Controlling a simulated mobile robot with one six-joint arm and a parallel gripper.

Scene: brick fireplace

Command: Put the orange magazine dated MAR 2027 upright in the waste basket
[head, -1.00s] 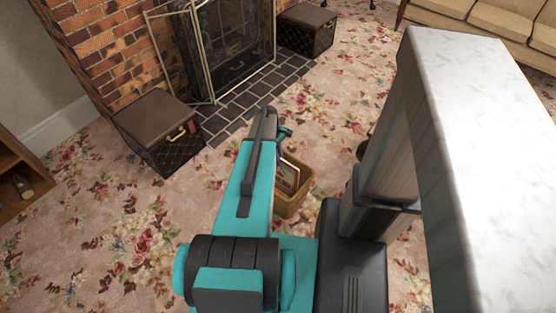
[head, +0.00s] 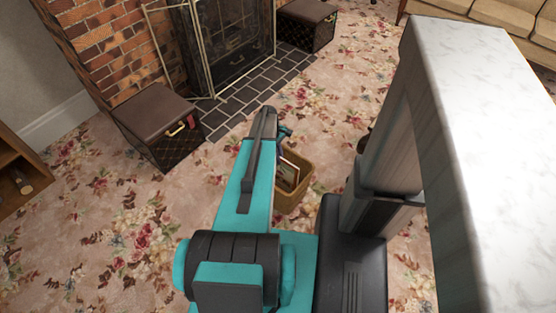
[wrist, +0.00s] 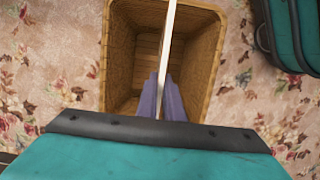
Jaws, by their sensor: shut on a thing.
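The waste basket (head: 296,199) is a tan woven box on the carpet, partly hidden behind my arm in the head view. In the wrist view the basket (wrist: 207,62) opens below my gripper. My gripper (wrist: 161,97) is shut on a thin magazine (wrist: 168,50), seen edge-on as a pale strip across the basket opening. In the head view a small part of the magazine (head: 288,172) shows at the basket opening beside my arm. Its cover and date cannot be read. How deep it sits in the basket is unclear.
A brown trunk (head: 157,122) stands on the left by the brick fireplace, and another trunk (head: 307,22) stands farther back. A white marble-like top (head: 470,130) rises close on the right. A wooden shelf (head: 18,172) is at far left. Patterned carpet around the basket is mostly clear.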

